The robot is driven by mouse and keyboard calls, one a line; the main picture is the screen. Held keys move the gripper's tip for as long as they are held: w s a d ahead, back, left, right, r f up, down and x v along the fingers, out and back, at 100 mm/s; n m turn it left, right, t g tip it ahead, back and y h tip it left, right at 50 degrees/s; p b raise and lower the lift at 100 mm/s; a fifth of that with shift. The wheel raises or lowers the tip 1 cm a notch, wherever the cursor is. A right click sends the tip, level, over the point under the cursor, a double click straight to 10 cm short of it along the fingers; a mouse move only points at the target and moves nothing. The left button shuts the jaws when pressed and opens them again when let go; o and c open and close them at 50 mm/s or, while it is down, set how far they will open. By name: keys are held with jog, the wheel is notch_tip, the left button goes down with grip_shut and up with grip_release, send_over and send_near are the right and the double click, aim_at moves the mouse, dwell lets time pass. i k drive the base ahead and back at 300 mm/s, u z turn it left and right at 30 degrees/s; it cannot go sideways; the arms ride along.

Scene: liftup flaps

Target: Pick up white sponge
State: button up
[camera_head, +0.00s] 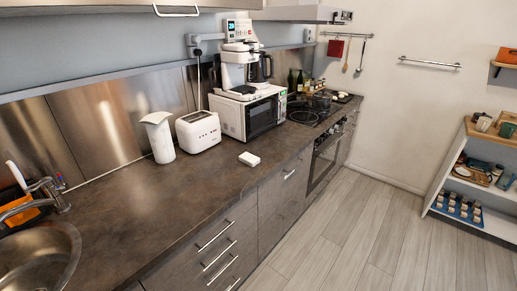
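A small white block with rounded corners, which looks like the white sponge (249,159), lies flat on the dark countertop (190,200). It is near the counter's front edge, in front of the white microwave and to the right of the toaster. Nothing touches it, and its top is uncovered. My gripper is not in view.
A white toaster (198,131), white pitcher (159,137) and microwave (250,114) with a coffee machine (243,62) on top stand behind it. A sink (40,255) is at left. Drawer handles (214,236) stick out below the counter. The wooden floor (350,230) is clear.

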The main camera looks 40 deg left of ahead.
aim_at(252, 160)
jog(key=u, duration=0.55)
jog(key=i, duration=1.4)
jog(key=u, duration=1.8)
jog(key=i, duration=1.15)
jog(key=u, duration=0.6)
